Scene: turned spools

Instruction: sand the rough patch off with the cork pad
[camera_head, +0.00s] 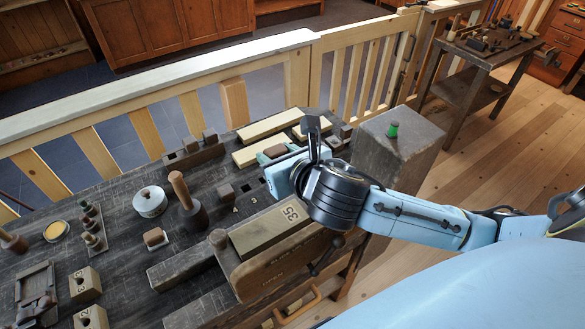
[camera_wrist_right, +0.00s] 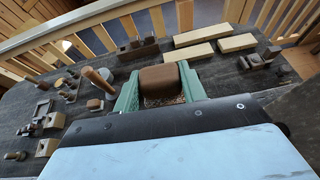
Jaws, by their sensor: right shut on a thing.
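My right gripper (camera_head: 277,162) is shut on a brown block with a speckled underside, which looks like the cork pad (camera_head: 275,151). In the right wrist view the pad (camera_wrist_right: 163,80) sits between the two green fingers of the gripper (camera_wrist_right: 160,90). The gripper is over the back right part of the dark workbench, behind the vise. I cannot make out a rough patch; the gripper and arm may cover part of the bench. My left gripper is not in view.
The dark bench (camera_head: 120,262) carries a mallet (camera_head: 183,195), a round tin (camera_head: 150,201), a small brown block (camera_head: 154,237) and numbered blocks (camera_head: 86,284) on the left. Pale boards (camera_head: 267,127) lie at the back. A grey box (camera_head: 395,140) with a green spool stands at right.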

